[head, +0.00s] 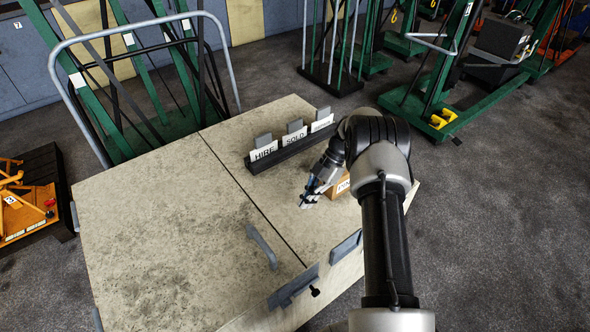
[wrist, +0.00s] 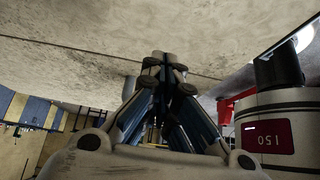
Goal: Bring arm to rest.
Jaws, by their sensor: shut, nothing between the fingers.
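My arm reaches in from the lower right of the head view and bends down over the right part of the tabletop. My gripper (head: 306,200) is low over the table, near the wooden block and in front of the sign rack. In the wrist view the fingers of my gripper (wrist: 165,65) are closed together with nothing between them, and the pale table surface fills the view above them. The head view does not show whether the fingertips touch the table.
The pale table (head: 150,230) has a dark rack (head: 290,150) holding HIRE, SOLD and a third sign. A small wooden block (head: 341,187) is partly hidden behind my arm. A grey handle (head: 262,246) lies near the front. Green lifting equipment (head: 415,105) stands behind; the table's left half is clear.

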